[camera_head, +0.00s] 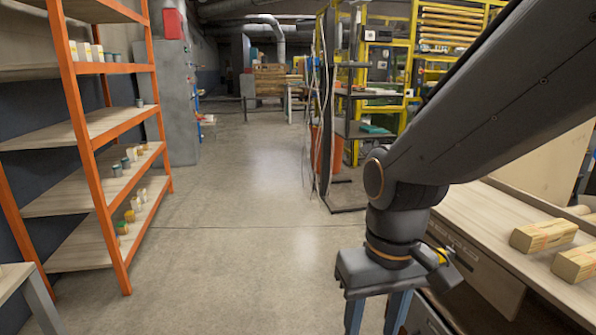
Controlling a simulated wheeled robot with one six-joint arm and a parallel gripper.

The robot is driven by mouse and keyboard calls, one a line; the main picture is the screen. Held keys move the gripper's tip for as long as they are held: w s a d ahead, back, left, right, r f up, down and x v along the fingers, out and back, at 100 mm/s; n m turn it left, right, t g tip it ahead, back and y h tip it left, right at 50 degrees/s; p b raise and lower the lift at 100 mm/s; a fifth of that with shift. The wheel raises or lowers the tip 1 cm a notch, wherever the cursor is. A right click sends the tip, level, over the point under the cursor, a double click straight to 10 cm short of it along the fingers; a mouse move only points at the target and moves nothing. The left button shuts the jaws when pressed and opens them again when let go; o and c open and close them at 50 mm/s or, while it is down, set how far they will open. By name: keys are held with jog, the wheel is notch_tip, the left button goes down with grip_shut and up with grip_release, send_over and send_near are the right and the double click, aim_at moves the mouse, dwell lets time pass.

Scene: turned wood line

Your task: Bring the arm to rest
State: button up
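My arm reaches in from the upper right and bends down at a dark joint. My gripper (377,326) hangs at its end, to the left of the wooden bench at the right. Its two bluish fingers point down and stand apart, with a gap between them. I see nothing between the visible parts of the fingers. The fingertips are cut off by the lower edge of the picture.
A bench (470,210) at the right holds wooden blocks (544,236). An orange-framed shelf (72,105) with small containers stands at the left. A dark rack (348,130) stands behind the arm. The concrete floor (230,200) between them is clear.

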jog(key=d+r+m+p, duration=0.2)
jog(key=d+r+p, duration=0.6)
jog(key=p, duration=0.6)
jog(key=shift+s+r+m, duration=0.3)
jog(key=shift+s+r, duration=0.05)
jog(key=shift+r, duration=0.2)
